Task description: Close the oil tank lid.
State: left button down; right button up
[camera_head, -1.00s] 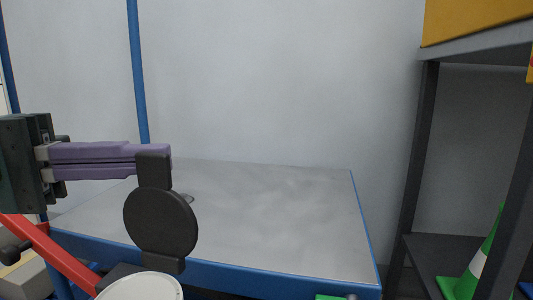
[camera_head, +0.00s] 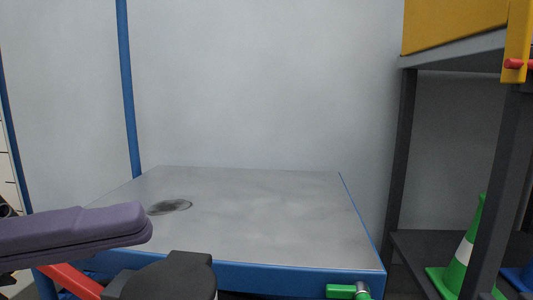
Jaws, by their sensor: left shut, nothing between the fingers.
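The oil tank's lid (camera_head: 175,280) is a black round disc at the bottom edge of the head view. It now looks roughly flat, and its lower part is cut off by the frame. The tank's pale opening is not visible, and I cannot tell whether the lid is fully seated. My left gripper (camera_head: 146,230) has purple fingers, shut with nothing between them. It comes in from the left, above and left of the lid in the picture. Whether it touches the lid cannot be told. My right gripper is not in view.
A cart with a grey top (camera_head: 260,220) and blue frame stands behind the lid, with a dark spot (camera_head: 170,207) on it. A green handle (camera_head: 340,291) is at its front right. A dark shelf with a green cone (camera_head: 465,250) stands right. A red bar (camera_head: 70,280) is lower left.

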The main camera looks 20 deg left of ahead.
aim_at(164, 299)
pick_arm(q)
jog(key=shift+s+d+f+b, duration=0.15)
jog(key=shift+s+f, duration=0.25)
jog(key=shift+f, duration=0.4)
jog(key=shift+s+f+b, duration=0.15)
jog(key=shift+s+f, duration=0.25)
jog(key=shift+f, duration=0.45)
jog(key=shift+s+d+f+b, duration=0.15)
jog(key=shift+s+f, duration=0.25)
jog(key=shift+f, duration=0.4)
jog(key=shift+a+f, duration=0.1)
jog(key=shift+f, duration=0.1)
jog(key=shift+f, duration=0.3)
jog(key=shift+r, duration=0.1)
